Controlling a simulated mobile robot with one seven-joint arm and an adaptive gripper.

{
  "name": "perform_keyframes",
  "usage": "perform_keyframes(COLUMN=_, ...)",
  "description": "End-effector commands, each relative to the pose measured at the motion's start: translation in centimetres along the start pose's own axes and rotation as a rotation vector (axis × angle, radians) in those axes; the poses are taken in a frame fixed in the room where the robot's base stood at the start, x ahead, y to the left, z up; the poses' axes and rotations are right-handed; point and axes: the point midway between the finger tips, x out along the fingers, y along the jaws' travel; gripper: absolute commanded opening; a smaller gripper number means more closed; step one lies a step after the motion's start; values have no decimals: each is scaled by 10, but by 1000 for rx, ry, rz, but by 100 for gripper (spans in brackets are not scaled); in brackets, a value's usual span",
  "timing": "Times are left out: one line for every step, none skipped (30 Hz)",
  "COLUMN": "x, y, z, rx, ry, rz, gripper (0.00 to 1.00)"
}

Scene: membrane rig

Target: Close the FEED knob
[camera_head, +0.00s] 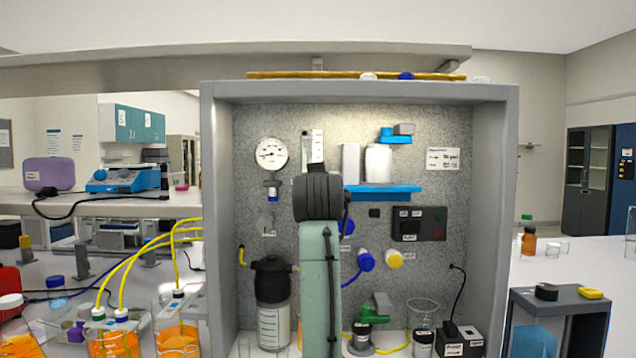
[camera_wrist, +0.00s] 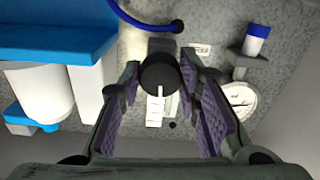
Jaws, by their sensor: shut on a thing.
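A round black knob (camera_wrist: 158,74) with a white pointer line shows in the wrist view, near the top middle. Its line points toward the bottom of that picture. My gripper (camera_wrist: 163,72) has its purple-padded fingers on either side of the knob and is shut on it. A small white label (camera_wrist: 201,49) sits beside the knob, too small to read. In the head view my arm stands in front of the panel (camera_head: 262,215) and hides the knob and my gripper.
A pressure gauge (camera_head: 271,154) and a blue shelf (camera_head: 382,191) flank my arm. A control box (camera_head: 418,223), blue knob (camera_head: 365,261) and yellow knob (camera_head: 394,259) lie to its right. A black-lidded canister (camera_head: 272,310) stands at lower left. Grey cabinet walls (camera_head: 492,210) enclose the panel.

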Motion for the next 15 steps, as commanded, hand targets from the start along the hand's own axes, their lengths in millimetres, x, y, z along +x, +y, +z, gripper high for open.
perform_keyframes(x=1, y=-1, z=4, rx=24, ry=-9, rz=-3, gripper=3)
perform_keyframes(x=1, y=-2, z=4, rx=36, ry=-9, rz=-3, gripper=3)
perform_keyframes(x=1, y=-2, z=4, rx=51, ry=-9, rz=-3, gripper=3)
perform_keyframes(x=1, y=-1, z=4, rx=62, ry=-9, rz=-2, gripper=3)
perform_keyframes(x=1, y=-1, z=4, rx=72, ry=-9, rz=-2, gripper=3)
perform_keyframes(x=1, y=-1, z=4, rx=82, ry=-9, rz=-1, gripper=3)
perform_keyframes(x=1, y=-1, z=4, rx=89, ry=-9, rz=-1, gripper=3)
perform_keyframes(x=1, y=0, z=4, rx=95, ry=-9, rz=-1, gripper=3)
perform_keyframes(x=1, y=0, z=4, rx=102, ry=-9, rz=0, gripper=3)
perform_keyframes(x=1, y=-1, z=4, rx=107, ry=-9, rz=0, gripper=3)
perform_keyframes(x=1, y=-1, z=4, rx=110, ry=-9, rz=0, gripper=3)
perform_keyframes(x=1, y=-1, z=4, rx=113, ry=-9, rz=-1, gripper=3)
perform_keyframes(x=1, y=-1, z=4, rx=115, ry=-9, rz=-1, gripper=3)
perform_keyframes(x=1, y=-1, z=4, rx=116, ry=-9, rz=-1, gripper=3)
perform_keyframes(x=1, y=-1, z=4, rx=117, ry=-9, rz=-1, gripper=3)
